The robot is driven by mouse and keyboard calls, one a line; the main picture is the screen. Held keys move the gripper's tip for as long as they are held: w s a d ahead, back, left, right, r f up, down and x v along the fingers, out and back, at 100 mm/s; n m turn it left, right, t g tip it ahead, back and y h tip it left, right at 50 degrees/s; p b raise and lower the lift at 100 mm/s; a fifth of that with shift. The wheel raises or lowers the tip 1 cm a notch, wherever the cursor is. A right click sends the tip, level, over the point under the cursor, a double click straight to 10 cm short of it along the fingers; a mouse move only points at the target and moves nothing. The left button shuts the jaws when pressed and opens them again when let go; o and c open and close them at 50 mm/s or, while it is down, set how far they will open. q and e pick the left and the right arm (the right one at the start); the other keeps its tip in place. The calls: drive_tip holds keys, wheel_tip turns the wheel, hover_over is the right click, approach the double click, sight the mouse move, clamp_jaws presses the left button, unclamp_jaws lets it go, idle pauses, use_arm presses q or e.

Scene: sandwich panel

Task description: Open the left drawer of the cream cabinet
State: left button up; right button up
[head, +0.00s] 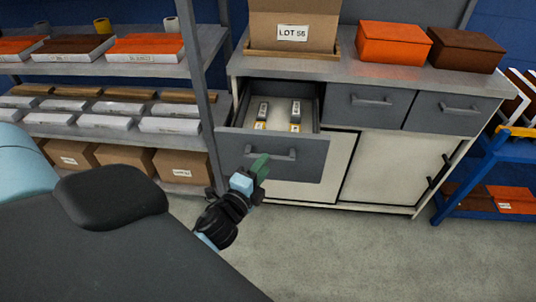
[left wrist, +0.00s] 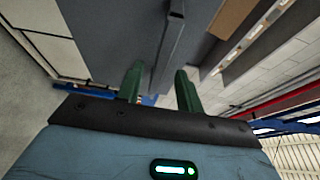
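The cream cabinet (head: 394,168) has a grey top and a row of grey drawers. Its left drawer (head: 237,142) is pulled out, showing a pale interior with a few small labelled items inside. The drawer's bar handle (head: 285,155) is on its front; in the left wrist view the handle (left wrist: 172,40) runs down towards the gap between my fingers. My left gripper (head: 260,167) is at the handle's left end, its green fingers apart; it also shows in the left wrist view (left wrist: 159,70). Whether the fingers touch the handle is unclear. My right gripper is not in view.
Two other drawers (head: 365,104) (head: 446,113) are shut. A box marked LOT 56 (head: 293,27) and two orange-brown boxes stand on top. A grey shelf rack (head: 205,70) stands close on the left, a blue rack (head: 478,207) on the right. The floor in front is clear.

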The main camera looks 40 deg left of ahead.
use_arm(q)
drive_tip(key=s, duration=0.3)
drive_tip(key=shift+s+d, duration=0.3)
drive_tip(key=shift+s, duration=0.05)
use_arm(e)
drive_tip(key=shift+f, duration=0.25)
